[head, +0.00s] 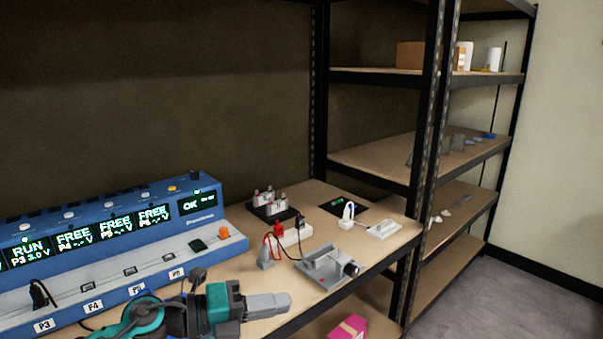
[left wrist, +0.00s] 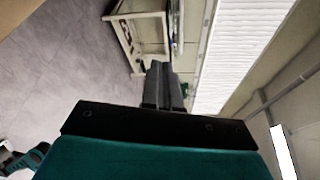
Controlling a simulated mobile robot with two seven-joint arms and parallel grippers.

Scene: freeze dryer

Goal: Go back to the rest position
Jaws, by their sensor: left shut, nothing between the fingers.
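My left gripper (head: 270,304) reaches in from the lower left of the head view, low over the bench, with its grey fingers together and nothing between them. The left wrist view also shows the left gripper (left wrist: 164,88), its dark fingers closed and pointing away over open floor. My right gripper is not in view. The blue multi-channel device (head: 110,240) with lit displays stands on the wooden bench (head: 330,208) to the left of and behind the left gripper.
A black shelf post (head: 425,170) rises at the right. A pink item (head: 348,328) lies below the bench. Grey floor (head: 500,300) is clear at the right.

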